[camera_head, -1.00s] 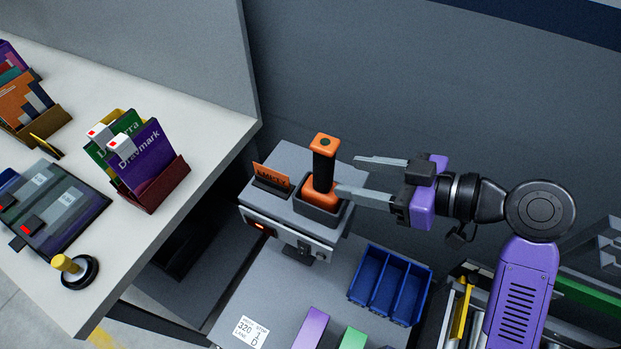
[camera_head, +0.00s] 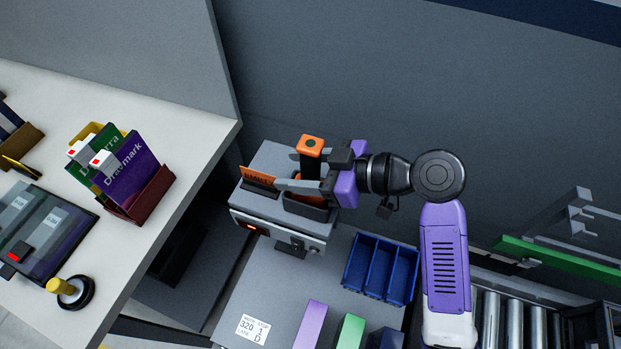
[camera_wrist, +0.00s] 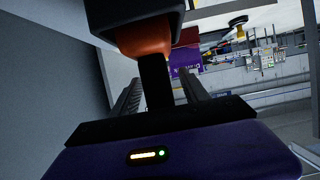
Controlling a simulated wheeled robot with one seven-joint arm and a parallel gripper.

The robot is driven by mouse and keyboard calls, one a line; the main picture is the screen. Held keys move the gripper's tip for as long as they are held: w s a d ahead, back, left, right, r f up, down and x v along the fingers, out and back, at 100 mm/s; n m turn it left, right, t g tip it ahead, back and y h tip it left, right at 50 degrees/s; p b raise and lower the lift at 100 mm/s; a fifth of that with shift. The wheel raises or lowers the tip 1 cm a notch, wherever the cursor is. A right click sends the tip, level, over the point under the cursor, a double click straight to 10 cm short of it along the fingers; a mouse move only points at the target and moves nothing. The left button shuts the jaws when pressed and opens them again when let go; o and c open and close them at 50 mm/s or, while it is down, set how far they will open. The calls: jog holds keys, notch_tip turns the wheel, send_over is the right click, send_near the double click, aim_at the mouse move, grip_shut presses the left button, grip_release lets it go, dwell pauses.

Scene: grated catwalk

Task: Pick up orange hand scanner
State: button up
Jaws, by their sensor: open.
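The orange hand scanner (camera_head: 311,144) stands upright in a dark cradle (camera_head: 303,208) on a grey box. It has an orange top, a black handle and an orange lower part. My gripper (camera_head: 287,170) is open and reaches in from the right, with one finger in front of the handle and one behind it. In the wrist view the scanner (camera_wrist: 147,38) appears upside down, its black handle between the two fingers of my gripper (camera_wrist: 160,90). In the head view the front finger hides part of the handle and lower body.
An orange card in a holder (camera_head: 258,178) stands just left of the cradle. Blue bins (camera_head: 381,268) sit in front on the right. A white table (camera_head: 190,135) with book holders is at left. A grey wall rises close behind.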

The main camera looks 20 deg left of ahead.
grip_shut()
jog(key=shift+r, duration=0.15)
